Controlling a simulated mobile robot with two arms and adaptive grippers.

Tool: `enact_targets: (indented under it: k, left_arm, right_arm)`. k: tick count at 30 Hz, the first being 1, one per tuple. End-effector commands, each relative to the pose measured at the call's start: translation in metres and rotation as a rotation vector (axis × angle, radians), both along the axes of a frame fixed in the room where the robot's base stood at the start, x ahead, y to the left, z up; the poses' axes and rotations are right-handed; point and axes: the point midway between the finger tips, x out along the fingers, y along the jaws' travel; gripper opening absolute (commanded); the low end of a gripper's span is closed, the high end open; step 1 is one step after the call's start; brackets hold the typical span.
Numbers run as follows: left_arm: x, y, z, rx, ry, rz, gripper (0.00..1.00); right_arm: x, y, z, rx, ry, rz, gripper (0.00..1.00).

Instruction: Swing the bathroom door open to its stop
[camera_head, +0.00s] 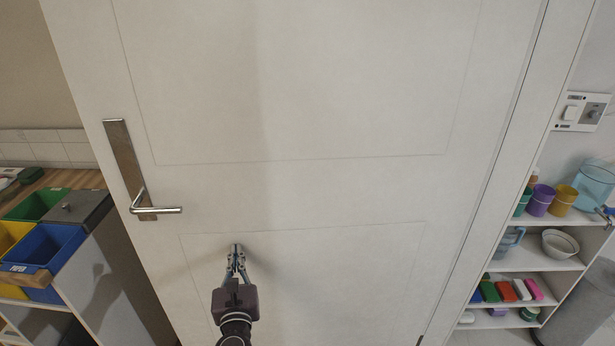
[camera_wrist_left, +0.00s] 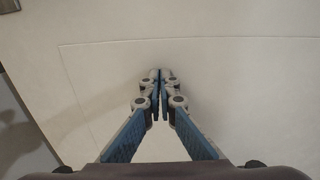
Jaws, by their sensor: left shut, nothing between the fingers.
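The white panelled bathroom door (camera_head: 330,195) fills the middle of the head view. Its lever handle (camera_head: 160,210) sits on a metal plate (camera_head: 123,160) near the door's left edge. A gap shows at that left edge, with shelving beyond it. My left gripper (camera_head: 236,250) is shut and empty in front of the lower panel, right of and below the handle. In the left wrist view, its fingertips (camera_wrist_left: 160,75) are together close to the door face (camera_wrist_left: 230,90); I cannot tell whether they touch it. My right gripper is not in view.
At the left stands a unit with green, yellow and blue bins (camera_head: 45,250) and a wooden top. At the right, beyond the door frame (camera_head: 510,160), are white shelves (camera_head: 550,263) with cups, bowls and coloured items. A switch plate (camera_head: 582,112) is on the right wall.

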Motion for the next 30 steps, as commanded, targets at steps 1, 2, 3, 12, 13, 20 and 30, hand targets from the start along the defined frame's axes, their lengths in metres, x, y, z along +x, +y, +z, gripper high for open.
enact_targets:
  k: [1, 2, 3, 12, 13, 20, 30]
  left_arm:
    - [0.001, 0.000, 0.000, 0.000, 0.000, 0.000, 0.00]
    - [0.001, 0.000, 0.000, 0.000, 0.001, 0.000, 0.00]
    - [0.001, 0.000, 0.000, 0.000, 0.001, 0.000, 0.00]
    - [0.003, 0.000, -0.001, 0.001, 0.000, 0.000, 0.00]
    - [0.005, 0.000, -0.001, 0.001, 0.000, 0.000, 0.00]
    - [0.019, 0.002, 0.000, 0.001, -0.001, 0.000, 0.00]
    - [0.040, 0.003, -0.001, 0.001, 0.000, 0.000, 0.00]
  right_arm:
    - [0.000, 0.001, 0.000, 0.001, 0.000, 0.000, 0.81]
    - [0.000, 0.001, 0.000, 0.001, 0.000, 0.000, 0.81]
    - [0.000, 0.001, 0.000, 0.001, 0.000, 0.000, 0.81]
    - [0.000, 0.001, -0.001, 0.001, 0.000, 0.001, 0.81]
    - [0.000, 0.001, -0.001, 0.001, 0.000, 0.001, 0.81]
    - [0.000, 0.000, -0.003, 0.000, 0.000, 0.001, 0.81]
    - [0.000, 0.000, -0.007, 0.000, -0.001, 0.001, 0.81]
